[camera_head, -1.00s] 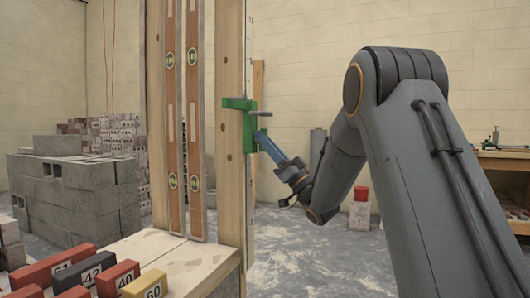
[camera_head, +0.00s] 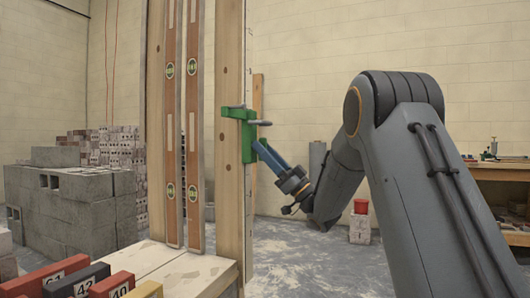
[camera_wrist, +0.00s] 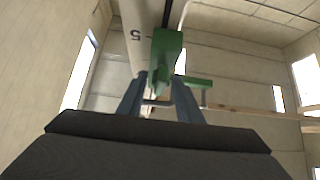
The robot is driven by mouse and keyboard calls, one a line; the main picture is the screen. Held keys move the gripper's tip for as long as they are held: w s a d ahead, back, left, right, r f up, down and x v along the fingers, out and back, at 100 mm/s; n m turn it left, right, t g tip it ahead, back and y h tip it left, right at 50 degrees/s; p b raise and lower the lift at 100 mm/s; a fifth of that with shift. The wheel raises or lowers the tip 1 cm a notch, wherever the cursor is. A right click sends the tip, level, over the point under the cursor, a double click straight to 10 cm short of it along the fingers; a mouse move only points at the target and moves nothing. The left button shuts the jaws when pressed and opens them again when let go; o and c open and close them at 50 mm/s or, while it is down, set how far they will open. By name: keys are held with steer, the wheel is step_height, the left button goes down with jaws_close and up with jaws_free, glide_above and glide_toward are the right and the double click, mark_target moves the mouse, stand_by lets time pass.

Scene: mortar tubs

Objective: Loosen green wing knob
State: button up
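A green clamp (camera_head: 248,135) is fixed to the upright wooden post, with a grey cross bar (camera_head: 260,122) sticking out to the right. My gripper (camera_head: 261,146), with blue fingers, reaches up from the lower right to the clamp's right side. In the wrist view, the green clamp (camera_wrist: 166,55) is ahead, and a narrow lower green part lies between my two fingers (camera_wrist: 160,84). The fingers stand apart; I cannot tell whether they touch it. A thin metal bar (camera_wrist: 157,103) crosses between them. I cannot make out the wing knob's outline separately.
Two long spirit levels (camera_head: 193,120) lean beside the wooden post (camera_head: 229,150). Numbered blocks (camera_head: 78,282) lie on the bench at lower left. Grey blocks (camera_head: 75,205) are stacked behind.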

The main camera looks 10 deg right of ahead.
steer(key=p+v, duration=0.1)
steer(key=v, duration=0.6)
steer(key=shift+s+d+f, duration=0.2)
steer(key=shift+f, duration=0.05)
stand_by(0.3)
